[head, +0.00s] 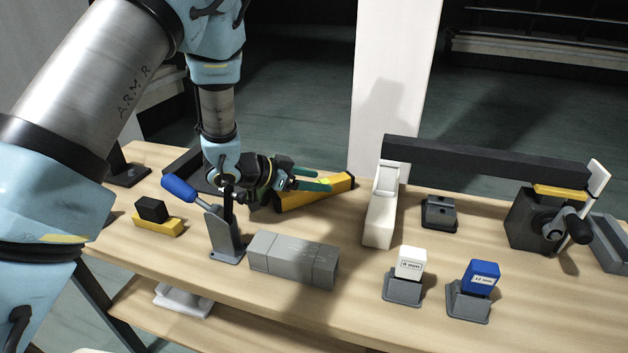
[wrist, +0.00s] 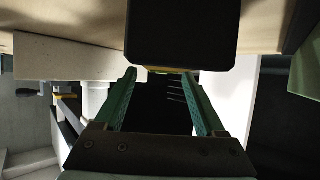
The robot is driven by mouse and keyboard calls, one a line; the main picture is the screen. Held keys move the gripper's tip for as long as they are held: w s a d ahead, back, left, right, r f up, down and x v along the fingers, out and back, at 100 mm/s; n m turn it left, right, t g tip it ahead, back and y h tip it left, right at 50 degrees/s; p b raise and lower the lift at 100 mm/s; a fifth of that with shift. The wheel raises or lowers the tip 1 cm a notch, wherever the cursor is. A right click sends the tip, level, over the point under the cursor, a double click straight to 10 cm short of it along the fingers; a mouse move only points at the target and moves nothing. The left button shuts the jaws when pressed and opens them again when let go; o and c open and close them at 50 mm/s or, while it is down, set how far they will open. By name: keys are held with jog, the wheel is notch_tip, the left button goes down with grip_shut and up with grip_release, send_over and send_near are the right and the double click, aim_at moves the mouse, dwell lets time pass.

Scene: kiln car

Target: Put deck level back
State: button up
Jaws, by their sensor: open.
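A yellow bar with black ends (head: 343,184), which looks like the level, lies on the wooden table just beyond my gripper, with a bright yellow-green spot near its middle. My gripper (head: 318,180) is beside it, with its green fingers partly covering it. I cannot tell whether they touch it. In the wrist view my gripper (wrist: 164,76) is open, its two green fingers apart. A dark block (wrist: 182,30) shows at the top, just past the fingertips, with a thin yellow edge below it. I cannot tell whether this block is part of the level.
A long dark beam (head: 480,162) spans from a white block (head: 381,215) to a dark clamp (head: 535,220). Grey blocks (head: 292,259), a blue-handled lever (head: 222,235), a yellow-black block (head: 157,222), a white block (head: 409,262) and a blue block (head: 481,277) on grey stands are nearby.

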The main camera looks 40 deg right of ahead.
jog(key=shift+r, duration=0.25)
jog(key=shift+r+p, duration=0.55)
jog(key=shift+r, duration=0.05)
jog(key=b+v, duration=0.2)
jog(key=v, duration=0.9)
jog(key=shift+a, duration=0.4)
jog(key=shift+w+d, duration=0.1)
jog(key=shift+w, duration=0.1)
